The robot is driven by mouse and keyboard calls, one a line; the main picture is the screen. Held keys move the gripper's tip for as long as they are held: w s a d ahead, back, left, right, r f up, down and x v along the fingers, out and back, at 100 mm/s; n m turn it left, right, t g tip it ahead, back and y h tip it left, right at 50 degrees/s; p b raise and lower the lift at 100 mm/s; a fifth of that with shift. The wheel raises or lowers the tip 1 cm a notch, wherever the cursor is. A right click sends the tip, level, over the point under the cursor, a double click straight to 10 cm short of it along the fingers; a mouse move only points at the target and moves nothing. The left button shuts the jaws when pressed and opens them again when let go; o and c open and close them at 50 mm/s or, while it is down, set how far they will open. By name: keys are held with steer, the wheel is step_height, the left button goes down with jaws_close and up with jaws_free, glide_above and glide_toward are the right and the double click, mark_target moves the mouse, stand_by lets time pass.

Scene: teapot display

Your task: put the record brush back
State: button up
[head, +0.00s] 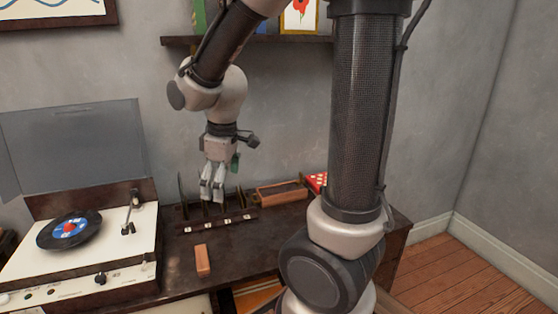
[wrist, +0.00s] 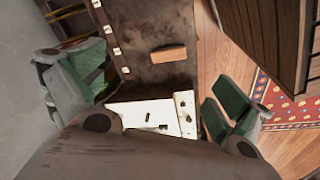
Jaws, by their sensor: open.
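The record brush, seemingly the small orange-brown block (head: 203,260), lies on the dark cabinet top (head: 240,260), in front of a slotted rack. It also shows in the wrist view (wrist: 167,54), above the middle between my fingers and apart from both. My gripper (head: 212,196) is open and empty, pointing down over the rack, behind and above the block. Its green finger pads stand wide apart in the wrist view. A shallow wooden tray (head: 256,197) sits to the right of the rack; its inside is hard to make out.
The rack (head: 190,226) has upright dividers and white labels. A turntable (head: 130,255) with a record (head: 68,230) and raised lid (head: 75,148) stands at left. A red-and-white item (head: 317,182) is partly hidden by my column. A shelf (head: 175,41) hangs above. The cabinet top around the block is clear.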

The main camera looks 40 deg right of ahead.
steer(key=s+d+r+m+t, duration=0.1)
steer(key=s+d+r+m, duration=0.3)
steer(key=s, duration=0.3)
steer(key=s+d+r+m+t, duration=0.1)
steer(key=s+d+r+m, duration=0.3)
steer(key=s, duration=0.3)
steer(key=shift+s+r+m, duration=0.3)
steer(key=shift+r, duration=0.6)
